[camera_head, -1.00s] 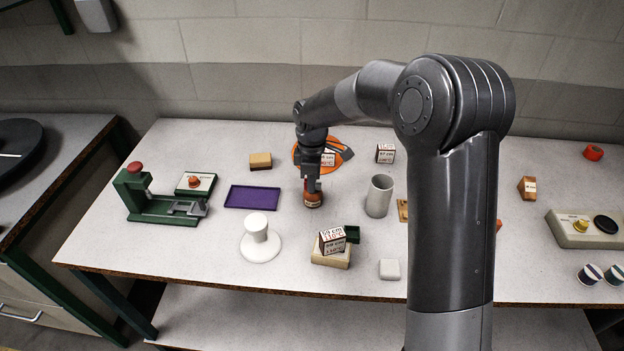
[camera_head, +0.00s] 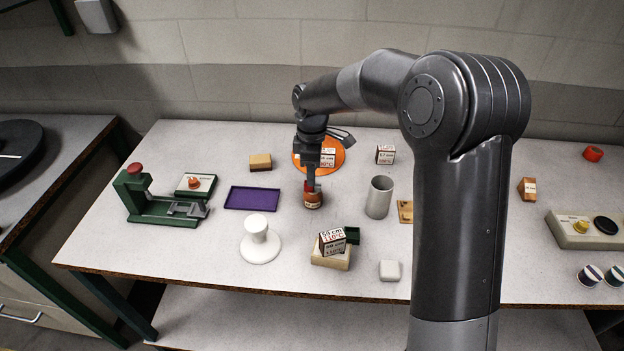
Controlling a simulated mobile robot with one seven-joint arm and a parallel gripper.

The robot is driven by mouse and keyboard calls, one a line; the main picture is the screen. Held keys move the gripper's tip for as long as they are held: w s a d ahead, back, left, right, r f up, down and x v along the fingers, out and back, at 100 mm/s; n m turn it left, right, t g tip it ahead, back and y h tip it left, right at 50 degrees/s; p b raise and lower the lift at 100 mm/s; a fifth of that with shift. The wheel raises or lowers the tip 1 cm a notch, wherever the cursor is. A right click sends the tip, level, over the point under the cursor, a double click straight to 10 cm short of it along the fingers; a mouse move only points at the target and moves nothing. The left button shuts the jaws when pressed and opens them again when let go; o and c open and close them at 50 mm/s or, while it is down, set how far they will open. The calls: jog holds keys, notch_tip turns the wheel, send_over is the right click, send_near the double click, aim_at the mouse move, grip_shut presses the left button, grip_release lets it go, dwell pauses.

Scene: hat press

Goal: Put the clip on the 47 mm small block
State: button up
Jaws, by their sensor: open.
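My gripper (camera_head: 311,186) points down at a small reddish-brown labelled piece (camera_head: 313,200) on the table. Its jaws are open; their tips are at or just above the top of this piece, and I cannot tell whether they touch it. The label is too small to read, so I cannot tell whether this is the 47 mm small block. A brown block with a white label (camera_head: 528,189) stands at the right, its text also unreadable. I cannot identify the clip for certain in this view.
An orange disc (camera_head: 304,153) lies behind my gripper. A purple tray (camera_head: 252,198) and green press (camera_head: 160,207) are left, a grey cylinder (camera_head: 379,196) right. A white hat-shaped form (camera_head: 258,241) and a printed cube (camera_head: 332,242) on a wooden block stand in front. My arm covers the table's right-middle.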

notch_tip(320, 180, up, 8)
jog(key=s+d+r+m+t, duration=0.2)
jog(key=s+d+r+m, duration=0.35)
jog(key=s+d, duration=0.35)
jog(key=s+d+r+m+t, duration=0.2)
jog(key=s+d+r+m, duration=0.2)
jog(key=s+d+m, duration=0.55)
jog(key=s+d+f+m+t, duration=0.1)
jog(key=s+d+f+m, duration=0.1)
jog(key=s, duration=1)
jog(key=shift+d+f+m+t, duration=0.15)
jog(key=shift+m+t, duration=0.15)
jog(key=shift+m, duration=0.2)
